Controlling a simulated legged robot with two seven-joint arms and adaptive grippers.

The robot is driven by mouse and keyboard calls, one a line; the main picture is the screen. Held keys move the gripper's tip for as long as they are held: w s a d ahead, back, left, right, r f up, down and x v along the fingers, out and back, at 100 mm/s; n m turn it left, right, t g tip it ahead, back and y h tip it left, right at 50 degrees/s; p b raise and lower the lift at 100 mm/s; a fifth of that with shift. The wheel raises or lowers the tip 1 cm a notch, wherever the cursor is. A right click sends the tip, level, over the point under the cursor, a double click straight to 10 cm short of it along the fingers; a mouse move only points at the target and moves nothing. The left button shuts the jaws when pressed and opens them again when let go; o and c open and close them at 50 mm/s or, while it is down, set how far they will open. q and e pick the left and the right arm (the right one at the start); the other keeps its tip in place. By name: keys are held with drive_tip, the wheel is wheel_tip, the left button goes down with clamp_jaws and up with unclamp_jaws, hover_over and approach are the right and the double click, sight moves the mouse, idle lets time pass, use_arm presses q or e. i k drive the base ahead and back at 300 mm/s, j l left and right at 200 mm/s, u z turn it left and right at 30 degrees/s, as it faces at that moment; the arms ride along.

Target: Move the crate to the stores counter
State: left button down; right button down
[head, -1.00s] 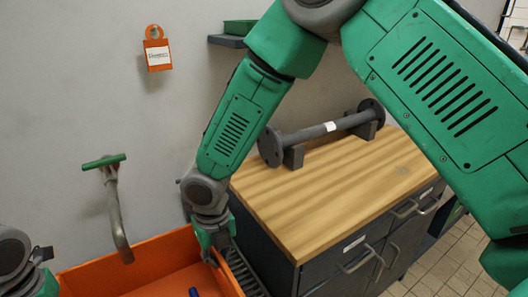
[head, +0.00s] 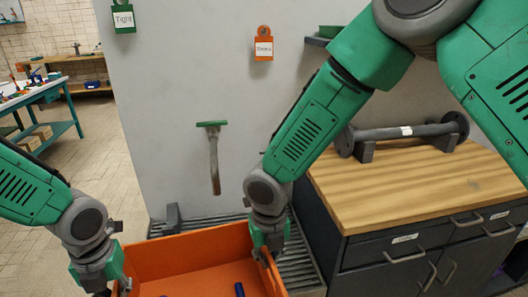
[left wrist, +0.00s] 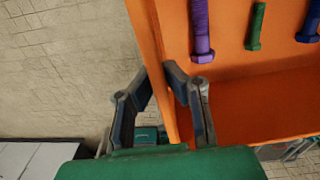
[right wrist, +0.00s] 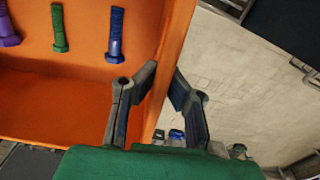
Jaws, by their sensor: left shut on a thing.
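The orange crate (head: 190,252) is at the bottom of the head view, cut off by the frame edge. Bolts lie in it: a purple one (left wrist: 201,30), a green one (left wrist: 257,25) and a blue one (right wrist: 116,35). My left gripper (head: 122,284) is shut on the crate's left wall; in the left wrist view its fingers (left wrist: 160,88) straddle that wall. My right gripper (head: 266,250) is at the right wall, and in the right wrist view its fingers (right wrist: 163,85) close on that wall from both sides. A wood-topped counter (head: 400,190) stands to the right.
A flanged pipe (head: 400,133) rests on supports at the counter's back. Grating (head: 300,260) lies below. A teal workbench (head: 55,90) and open floor are at left.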

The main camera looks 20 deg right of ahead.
sight(451, 172)
drive_tip(key=u, duration=0.95)
drive_tip(key=k+l+u, duration=0.1)
drive_tip(key=u, duration=0.25)
drive_tip(key=k+l+u, duration=0.1)
drive_tip(key=u, duration=0.25)
drive_tip(key=k+l, duration=0.6)
drive_tip(key=k, duration=0.25)
drive_tip(key=k+z, duration=0.1)
drive_tip(key=k, duration=0.35)
drive_tip(key=k+l, duration=0.15)
drive_tip(key=k, duration=0.3)
drive_tip(key=z, duration=1.95)
